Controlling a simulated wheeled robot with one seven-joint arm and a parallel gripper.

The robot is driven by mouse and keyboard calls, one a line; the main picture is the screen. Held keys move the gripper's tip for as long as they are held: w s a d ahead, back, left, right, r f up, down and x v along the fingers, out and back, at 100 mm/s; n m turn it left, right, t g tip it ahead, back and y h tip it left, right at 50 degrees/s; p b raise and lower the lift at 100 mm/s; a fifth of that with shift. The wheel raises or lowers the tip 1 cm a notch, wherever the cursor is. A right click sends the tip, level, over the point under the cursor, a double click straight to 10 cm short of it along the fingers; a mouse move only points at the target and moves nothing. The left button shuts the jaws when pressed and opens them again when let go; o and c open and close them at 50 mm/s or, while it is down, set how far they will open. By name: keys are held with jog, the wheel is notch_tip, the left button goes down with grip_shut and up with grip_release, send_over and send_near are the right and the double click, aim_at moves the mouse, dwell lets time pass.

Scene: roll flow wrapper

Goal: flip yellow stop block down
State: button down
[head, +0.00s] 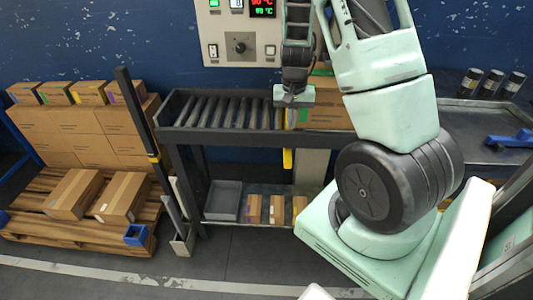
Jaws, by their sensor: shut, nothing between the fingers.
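A yellow piece (288,158) hangs upright just below the front rail of the roller conveyor (190,140). Another narrow yellow strip shows above the rail, beside a cardboard box (325,117) on the conveyor. I cannot tell whether the two yellow parts are one stop block. My gripper (294,103) is shut and empty, pointing down over the conveyor directly above the yellow strip. I cannot tell whether the fingertips touch it. My arm hides part of the box and the conveyor to the right.
A control panel (238,50) is on the blue wall behind. Stacked boxes (75,120) stand on a wooden pallet (70,236) at left. A dark post (135,115) rises at the conveyor's left end. A lower shelf holds a grey bin (223,200) and small boxes. The left rollers are bare.

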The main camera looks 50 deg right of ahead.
aim_at(288, 160)
jog(key=shift+f, duration=0.1)
notch_tip(288, 160, down, 14)
jog(key=shift+r, duration=0.1)
dwell(0.6)
notch_tip(288, 160, down, 4)
jog(key=b, duration=0.3)
jog(key=shift+b, duration=0.3)
jog(key=shift+s, duration=0.1)
jog(key=shift+a, duration=0.1)
jog(key=shift+r+p, duration=0.45)
jog(key=shift+p, duration=0.1)
notch_tip(288, 160, up, 14)
jog(key=p, duration=0.2)
jog(key=shift+f+p, duration=0.2)
jog(key=shift+p, duration=0.1)
